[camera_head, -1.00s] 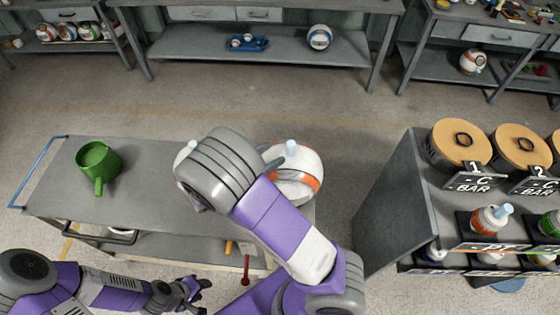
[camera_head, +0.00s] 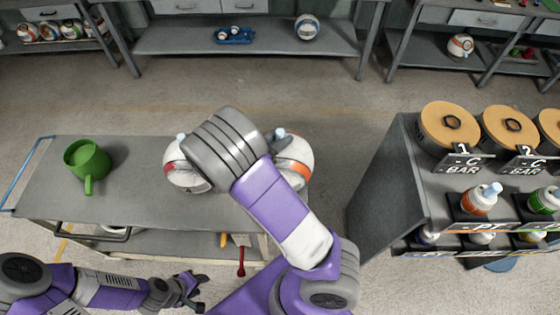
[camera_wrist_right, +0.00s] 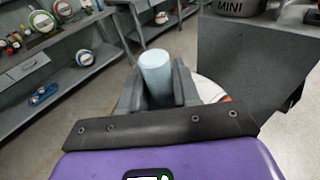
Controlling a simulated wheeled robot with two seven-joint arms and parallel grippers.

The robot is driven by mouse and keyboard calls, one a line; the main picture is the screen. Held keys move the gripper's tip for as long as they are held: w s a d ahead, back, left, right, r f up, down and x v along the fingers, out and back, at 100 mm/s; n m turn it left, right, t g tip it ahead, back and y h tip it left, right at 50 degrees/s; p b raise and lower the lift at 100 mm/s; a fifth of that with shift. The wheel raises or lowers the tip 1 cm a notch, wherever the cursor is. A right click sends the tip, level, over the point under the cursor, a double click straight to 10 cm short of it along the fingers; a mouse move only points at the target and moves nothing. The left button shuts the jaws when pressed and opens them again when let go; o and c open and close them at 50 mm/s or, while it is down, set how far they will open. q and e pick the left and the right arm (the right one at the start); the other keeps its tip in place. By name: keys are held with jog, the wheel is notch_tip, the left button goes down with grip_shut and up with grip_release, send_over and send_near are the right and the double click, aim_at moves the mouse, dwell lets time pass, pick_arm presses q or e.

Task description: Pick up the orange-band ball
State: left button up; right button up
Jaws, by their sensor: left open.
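The orange-band ball (camera_head: 297,172) is white with a pale blue nozzle and rests at the right end of the grey cart top (camera_head: 130,205). My right arm covers its left part. My right gripper (camera_head: 281,146) is at the ball's nozzle. In the right wrist view, the fingers of my right gripper (camera_wrist_right: 158,88) stand on both sides of the pale blue nozzle (camera_wrist_right: 155,70). Whether they press on it is unclear. Part of the ball (camera_wrist_right: 210,90) shows behind the right finger. My left gripper (camera_head: 190,288) is open and empty, low in front of the cart.
A red-band ball (camera_head: 182,172) stands close left of my right gripper, partly hidden. A green mug (camera_head: 88,160) is on the cart's left. A shelf (camera_head: 385,190) with canisters and small balls stands at right. Benches line the back. The floor between is clear.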

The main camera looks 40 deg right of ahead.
grip_shut()
dwell(1.0)
